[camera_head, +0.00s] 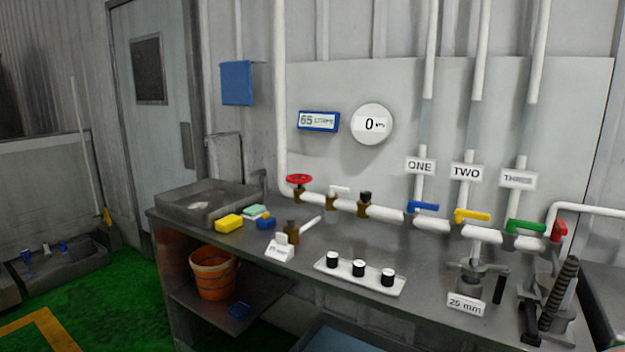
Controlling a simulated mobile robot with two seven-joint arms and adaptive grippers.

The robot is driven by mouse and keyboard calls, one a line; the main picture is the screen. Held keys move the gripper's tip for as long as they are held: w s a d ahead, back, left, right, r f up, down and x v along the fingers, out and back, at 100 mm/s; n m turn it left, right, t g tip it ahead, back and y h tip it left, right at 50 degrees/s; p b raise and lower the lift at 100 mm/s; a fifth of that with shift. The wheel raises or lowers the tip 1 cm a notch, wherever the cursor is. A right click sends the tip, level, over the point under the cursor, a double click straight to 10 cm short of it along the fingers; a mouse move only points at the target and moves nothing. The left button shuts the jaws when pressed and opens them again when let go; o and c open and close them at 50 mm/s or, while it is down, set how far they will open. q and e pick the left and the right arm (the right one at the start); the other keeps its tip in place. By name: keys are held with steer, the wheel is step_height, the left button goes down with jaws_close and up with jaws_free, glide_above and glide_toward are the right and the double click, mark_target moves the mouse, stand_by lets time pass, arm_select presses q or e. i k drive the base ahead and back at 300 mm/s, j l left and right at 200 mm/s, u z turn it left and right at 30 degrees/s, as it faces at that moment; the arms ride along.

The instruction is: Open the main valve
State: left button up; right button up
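A red round handwheel (299,179) sits on a brass valve body (300,194) at the left end of the horizontal white pipe, low on the wall behind the bench. No label naming it the main valve is readable. A round white gauge (373,124) above the pipe reads 0. Further right, the pipe carries a blue lever (424,207), a yellow lever (472,216) and a green lever (526,227), under signs ONE, TWO and a third blurred one. A red handle (559,230) is at the right end. Neither of my grippers is in view.
The grey bench (330,240) holds a sink (205,203), a yellow sponge (229,223), a white tray (361,281) with black-topped jars, and metal tools at the right by a 25 mm sign (466,305). An orange bucket (213,278) stands on the shelf below.

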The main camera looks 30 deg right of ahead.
mark_target(298, 178)
steer(key=i+j+z, duration=0.25)
steer(key=z, duration=0.25)
steer(key=i+j+z, duration=0.25)
steer(key=z, duration=0.2)
steer(key=i+j+z, duration=0.15)
steer(key=j+z, duration=0.35)
steer(key=i+j+z, duration=0.1)
steer(key=j+z, duration=0.4)
steer(key=l, duration=0.1)
